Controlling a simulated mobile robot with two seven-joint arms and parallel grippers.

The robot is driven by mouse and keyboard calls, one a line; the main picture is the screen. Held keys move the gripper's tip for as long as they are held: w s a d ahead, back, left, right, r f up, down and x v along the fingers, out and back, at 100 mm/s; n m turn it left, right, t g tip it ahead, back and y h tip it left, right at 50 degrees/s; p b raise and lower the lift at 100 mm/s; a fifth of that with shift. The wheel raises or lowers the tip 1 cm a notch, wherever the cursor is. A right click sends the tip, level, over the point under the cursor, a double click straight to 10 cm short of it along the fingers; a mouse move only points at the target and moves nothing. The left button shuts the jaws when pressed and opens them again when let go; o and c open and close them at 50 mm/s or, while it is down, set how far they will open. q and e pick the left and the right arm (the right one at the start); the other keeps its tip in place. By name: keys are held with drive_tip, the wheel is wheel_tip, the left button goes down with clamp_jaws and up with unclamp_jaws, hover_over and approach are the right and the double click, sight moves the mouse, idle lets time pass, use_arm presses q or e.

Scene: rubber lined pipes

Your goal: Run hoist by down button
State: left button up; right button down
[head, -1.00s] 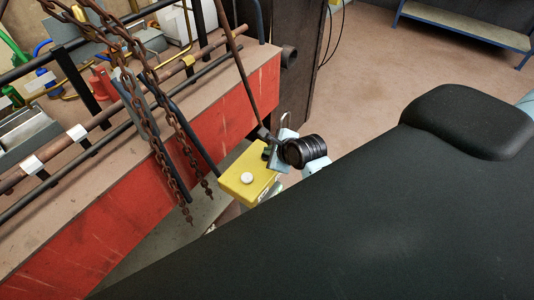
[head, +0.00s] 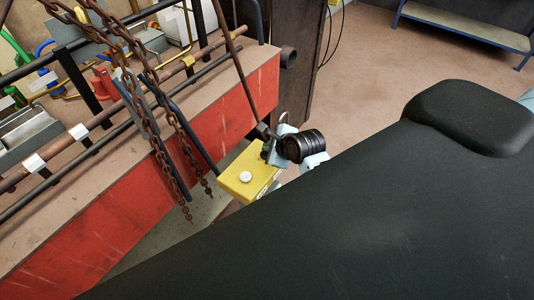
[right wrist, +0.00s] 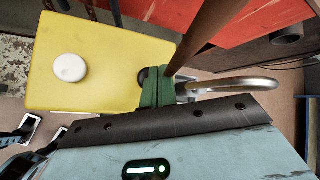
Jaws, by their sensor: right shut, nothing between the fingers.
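The yellow hoist control box (head: 250,168) hangs at the end of a rusty rod beside the red beam in the head view. A round white button (head: 245,177) is on its upward face; no label can be read. The box (right wrist: 110,60) and white button (right wrist: 69,67) are large in the right wrist view. My right gripper (right wrist: 45,130) shows its dark fingers with pale tips at the lower left there, near the box's lower edge and apart from the white button. It is shut and holds nothing. In the head view it is mostly hidden behind the box. My left gripper is out of view.
Rusty chains (head: 150,110) hang left of the box. The red-sided bench (head: 110,235) with rails runs along the left. A dark post (head: 298,90) stands behind the box. A shelf table (head: 465,25) is at the back right, with bare floor before it.

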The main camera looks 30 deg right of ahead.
drive_tip(key=shift+r, duration=0.1)
drive_tip(key=shift+r, duration=2.4)
drive_tip(key=s+a+f+n+g, duration=0.2)
drive_tip(key=s+f+n, duration=0.1)
drive_tip(key=s+n, duration=0.7)
drive_tip(key=s+a+f+n+g, duration=0.2)
drive_tip(key=s+f+n+g, duration=0.1)
drive_tip(key=s+n, duration=0.7)
drive_tip(key=s+a+f+n+g, duration=0.25)
drive_tip(key=s+n, duration=0.55)
drive_tip(key=s, duration=0.4)
drive_tip(key=w+a+f+t+y, duration=0.1)
drive_tip(key=w+a+f+t, duration=0.1)
drive_tip(key=w+f+t, duration=0.4)
drive_tip(key=shift+a+f+t, duration=0.4)
drive_tip(key=shift+f+t, duration=0.55)
drive_tip(key=shift+f, duration=1.2)
